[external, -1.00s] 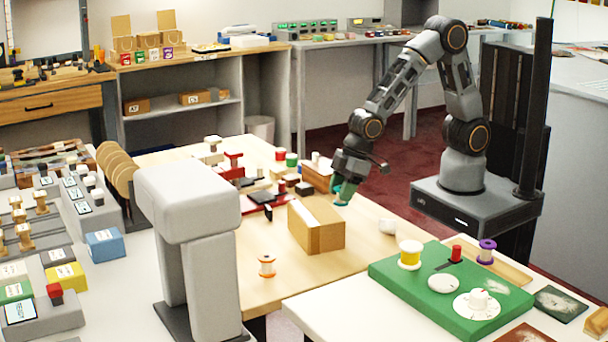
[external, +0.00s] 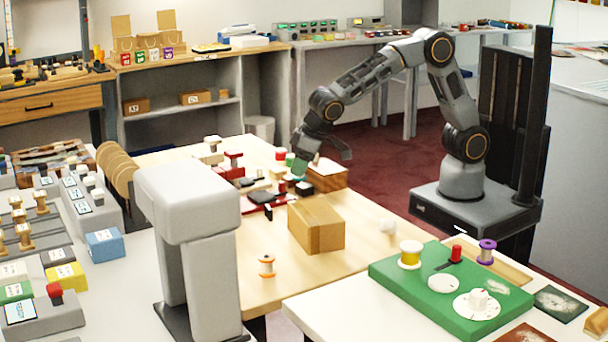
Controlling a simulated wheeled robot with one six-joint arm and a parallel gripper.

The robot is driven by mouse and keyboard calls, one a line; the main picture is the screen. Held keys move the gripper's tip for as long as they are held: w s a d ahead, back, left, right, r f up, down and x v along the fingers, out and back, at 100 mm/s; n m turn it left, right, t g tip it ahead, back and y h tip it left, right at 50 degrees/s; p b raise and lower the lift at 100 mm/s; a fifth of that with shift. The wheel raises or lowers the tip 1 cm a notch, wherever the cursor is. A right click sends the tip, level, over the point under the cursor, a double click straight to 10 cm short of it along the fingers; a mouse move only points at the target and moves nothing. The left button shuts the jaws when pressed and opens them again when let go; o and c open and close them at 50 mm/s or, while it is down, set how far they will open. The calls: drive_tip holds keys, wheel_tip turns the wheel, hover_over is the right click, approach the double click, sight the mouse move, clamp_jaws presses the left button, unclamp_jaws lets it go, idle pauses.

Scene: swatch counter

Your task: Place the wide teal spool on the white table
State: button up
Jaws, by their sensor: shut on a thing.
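My gripper (external: 303,160) is shut on the teal spool (external: 299,168) and holds it over the far part of the wooden table. The spool is small in view and partly hidden by the gripper, so its full shape does not show. The white table (external: 325,308) stands at the front right, well apart from my gripper. A green board (external: 390,277) covers much of its visible top.
A cardboard box (external: 316,227) stands mid-table between my gripper and the white table. Red and green spools and small blocks crowd around my gripper.

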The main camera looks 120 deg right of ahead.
drive_tip(key=w+f, duration=0.1)
drive_tip(key=f, duration=0.1)
drive_tip(key=w+f, duration=0.2)
drive_tip(key=w+d+f, duration=0.1)
drive_tip(key=f, duration=0.1)
drive_tip(key=shift+w+d, duration=0.1)
drive_tip(key=shift+w, duration=0.2)
drive_tip(key=shift+f, duration=1.4)
drive_tip(key=shift+f, duration=0.2)
drive_tip(key=o, duration=0.7)
drive_tip(key=shift+r, duration=0.1)
